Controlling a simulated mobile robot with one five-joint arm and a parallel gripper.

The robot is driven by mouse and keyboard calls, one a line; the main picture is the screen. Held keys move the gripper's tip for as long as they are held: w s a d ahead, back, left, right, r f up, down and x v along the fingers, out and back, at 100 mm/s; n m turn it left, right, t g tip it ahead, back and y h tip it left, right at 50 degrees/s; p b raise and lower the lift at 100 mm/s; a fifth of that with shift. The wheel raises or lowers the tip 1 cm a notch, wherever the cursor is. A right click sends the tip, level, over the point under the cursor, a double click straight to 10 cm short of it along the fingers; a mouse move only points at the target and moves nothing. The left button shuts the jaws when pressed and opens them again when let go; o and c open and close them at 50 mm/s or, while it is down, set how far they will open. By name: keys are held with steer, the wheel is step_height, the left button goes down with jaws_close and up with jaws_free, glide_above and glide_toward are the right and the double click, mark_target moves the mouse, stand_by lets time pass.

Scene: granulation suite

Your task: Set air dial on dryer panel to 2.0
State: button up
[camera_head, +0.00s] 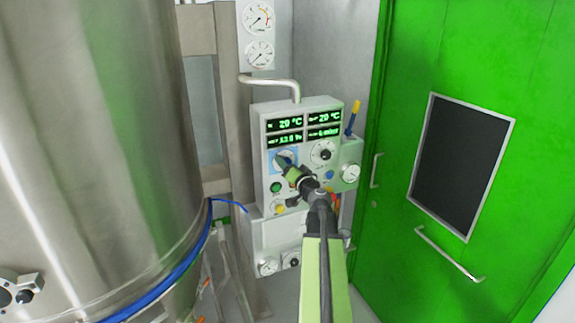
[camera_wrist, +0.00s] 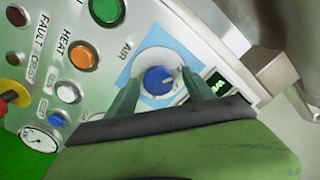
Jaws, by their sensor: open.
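The dryer panel (camera_head: 262,118) is a pale box with green displays. Its air dial (camera_wrist: 158,80) is a blue knob with a white pointer mark, on a white ring over a light blue square labelled AIR in the wrist view. The pointer mark is toward the right side of the knob there; the scale figures are too small to read. In the head view the dial's light blue plate (camera_head: 274,156) shows at upper left of the panel, partly behind my gripper (camera_head: 284,165). My gripper is open, with one finger on each side of the knob; I cannot tell whether they touch it.
A green button (camera_wrist: 105,10), an orange lamp (camera_wrist: 83,55) near HEAT, and a gauge (camera_wrist: 40,138) are beside the dial. A white dial (camera_head: 323,153) is right of my gripper. A steel vessel (camera_head: 90,120) stands left, a green door (camera_head: 400,100) right.

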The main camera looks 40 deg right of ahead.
steer(key=shift+d, duration=0.15)
steer(key=c, duration=1.2)
steer(key=shift+s+d, duration=0.15)
steer(key=shift+d, duration=0.05)
jaws_close()
steer(key=m, duration=1.1)
steer(key=shift+a+f+m, duration=0.15)
steer(key=shift+m, duration=0.45)
steer(key=o, duration=1.2)
jaws_free()
